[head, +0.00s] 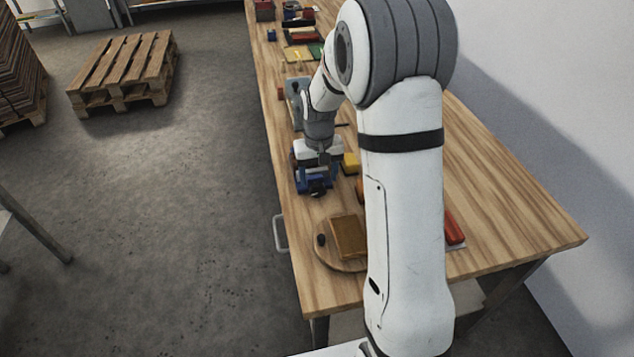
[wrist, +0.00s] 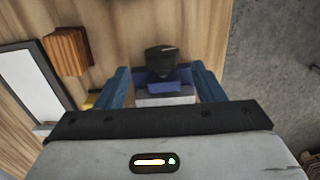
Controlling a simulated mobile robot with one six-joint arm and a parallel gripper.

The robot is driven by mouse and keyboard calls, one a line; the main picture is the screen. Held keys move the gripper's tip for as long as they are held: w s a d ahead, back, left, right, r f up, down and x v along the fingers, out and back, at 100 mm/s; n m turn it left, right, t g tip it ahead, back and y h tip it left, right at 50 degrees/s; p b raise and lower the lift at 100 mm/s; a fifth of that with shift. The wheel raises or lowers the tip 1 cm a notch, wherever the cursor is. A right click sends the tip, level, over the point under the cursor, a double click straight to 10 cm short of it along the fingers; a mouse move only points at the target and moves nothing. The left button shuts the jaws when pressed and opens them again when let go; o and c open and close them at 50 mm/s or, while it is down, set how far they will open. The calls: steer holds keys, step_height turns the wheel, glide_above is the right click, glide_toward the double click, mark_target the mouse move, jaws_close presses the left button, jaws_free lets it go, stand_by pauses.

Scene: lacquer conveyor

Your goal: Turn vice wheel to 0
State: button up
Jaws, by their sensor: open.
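The blue vice (head: 318,184) stands near the left edge of the wooden workbench, and it also shows in the wrist view (wrist: 165,87). Its dark wheel (wrist: 162,62) faces the near side; any mark or number on it is too small to read. My gripper (wrist: 161,70) is open, with one blue finger on each side of the wheel and vice front in the picture. I cannot tell whether a finger touches. In the head view my gripper (head: 319,158) is over the vice and partly covers it.
A round wooden board (head: 328,262) with a brown block (head: 348,237) lies nearer on the workbench (head: 510,225). A yellow block (head: 351,163) is right of the vice. A red piece (head: 454,228) lies beyond my arm. The bench's far right is clear.

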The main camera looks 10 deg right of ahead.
mark_target(317, 184)
steer(key=shift+a+f, duration=0.1)
steer(key=shift+f, duration=1.9)
steer(key=shift+c, duration=0.5)
steer(key=c, duration=0.8)
steer(key=shift+c, duration=0.3)
